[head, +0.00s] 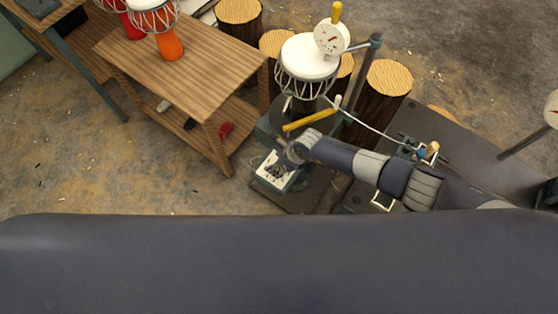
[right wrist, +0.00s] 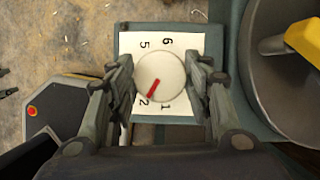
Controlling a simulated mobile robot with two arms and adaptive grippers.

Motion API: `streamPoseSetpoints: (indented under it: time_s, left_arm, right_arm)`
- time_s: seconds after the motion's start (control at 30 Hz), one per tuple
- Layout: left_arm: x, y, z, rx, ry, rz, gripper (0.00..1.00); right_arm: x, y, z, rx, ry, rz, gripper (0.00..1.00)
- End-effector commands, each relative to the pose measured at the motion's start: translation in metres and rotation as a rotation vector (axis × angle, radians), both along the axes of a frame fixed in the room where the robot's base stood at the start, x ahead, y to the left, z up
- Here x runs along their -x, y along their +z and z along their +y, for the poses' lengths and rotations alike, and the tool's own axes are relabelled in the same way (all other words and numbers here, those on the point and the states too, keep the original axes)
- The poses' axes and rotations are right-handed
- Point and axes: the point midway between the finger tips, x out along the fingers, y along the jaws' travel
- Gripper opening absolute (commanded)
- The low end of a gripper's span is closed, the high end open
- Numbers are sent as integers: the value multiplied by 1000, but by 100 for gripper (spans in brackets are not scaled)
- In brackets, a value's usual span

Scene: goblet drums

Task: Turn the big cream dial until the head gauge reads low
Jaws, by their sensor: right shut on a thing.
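The big cream dial (right wrist: 168,62) is round with a red pointer mark. It sits on a white number plate (right wrist: 185,43) showing 1, 2, 5 and 6. The red mark points down and left, towards the 2. My right gripper (right wrist: 160,80) is shut on the dial, one finger on each side. In the head view, the plate (head: 268,178) is partly hidden by my gripper. The head gauge (head: 331,36) is a white disc above the white drum head (head: 309,57); its reading is too small to tell. My left gripper is not in view.
A yellow-handled lever (head: 308,119) lies over a dark round plate near my right gripper. A wooden table (head: 200,62) with red and orange goblet drums stands left. Several log stumps (head: 387,80) stand behind the drum. A dark bench lies under my right arm.

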Motion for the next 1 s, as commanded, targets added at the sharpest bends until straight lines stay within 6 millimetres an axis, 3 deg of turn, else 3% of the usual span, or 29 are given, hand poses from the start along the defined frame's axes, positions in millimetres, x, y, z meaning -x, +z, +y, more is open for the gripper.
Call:
streamPoseSetpoints:
  time_s: [0.33,0.37,0.43,0.83,1.0]
  left_arm:
    - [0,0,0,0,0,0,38]
    - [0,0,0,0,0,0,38]
    - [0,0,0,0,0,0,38]
    - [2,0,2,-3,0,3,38]
    - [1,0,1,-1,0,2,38]
  right_arm:
    - [0,-1,0,0,-2,1,22]
    - [0,-1,0,0,-2,1,53]
    - [0,-1,0,0,-2,1,66]
    - [0,1,-1,0,-2,1,66]
    - [2,11,-5,-1,-1,1,66]
